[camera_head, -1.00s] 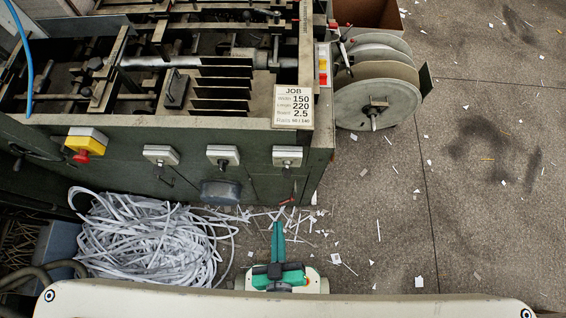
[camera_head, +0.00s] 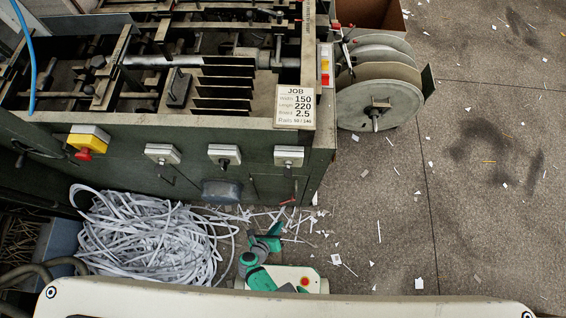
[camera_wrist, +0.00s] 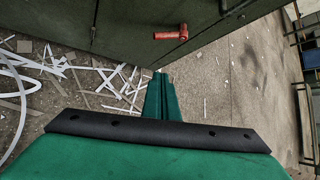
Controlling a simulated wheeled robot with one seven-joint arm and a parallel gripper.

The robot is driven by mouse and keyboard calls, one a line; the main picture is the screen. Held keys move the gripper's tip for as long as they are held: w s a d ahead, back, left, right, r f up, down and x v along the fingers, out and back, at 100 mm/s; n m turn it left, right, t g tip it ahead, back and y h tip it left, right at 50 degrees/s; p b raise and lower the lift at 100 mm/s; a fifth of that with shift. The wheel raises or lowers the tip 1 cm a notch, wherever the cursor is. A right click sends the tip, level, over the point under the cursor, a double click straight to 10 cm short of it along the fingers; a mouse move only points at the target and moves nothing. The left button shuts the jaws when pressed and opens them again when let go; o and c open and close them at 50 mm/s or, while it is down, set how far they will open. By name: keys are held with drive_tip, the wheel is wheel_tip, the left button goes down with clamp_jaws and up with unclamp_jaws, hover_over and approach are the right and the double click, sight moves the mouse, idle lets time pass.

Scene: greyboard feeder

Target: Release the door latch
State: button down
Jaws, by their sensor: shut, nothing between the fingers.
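The door latch is a small red handle (camera_wrist: 171,35), sticking out from the dark green cabinet door (camera_wrist: 130,25) at the upper middle of the wrist view. In the head view the red latch (camera_head: 289,201) shows low on the front of the machine, near its right corner. My gripper (camera_wrist: 161,78) is green, with its two fingers together and nothing between them. In the wrist view its tips lie below the latch, apart from it. In the head view my gripper (camera_head: 275,231) is in front of the machine's lower right corner.
A heap of white paper strips (camera_head: 150,240) lies on the floor left of my arm, with loose scraps nearby. Switch boxes (camera_head: 288,155) line the machine front above the door. A large reel (camera_head: 377,103) stands at its right side. The floor at right is mostly open.

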drive_tip(key=x, duration=1)
drive_tip(key=shift+w+a+r, duration=0.4)
drive_tip(key=shift+w+r, duration=0.2)
drive_tip(key=shift+r, duration=0.2)
drive_tip(key=shift+w+a+r, duration=0.4)
drive_tip(key=shift+w+r, duration=0.2)
drive_tip(key=shift+r, duration=0.2)
drive_tip(key=shift+a, duration=0.15)
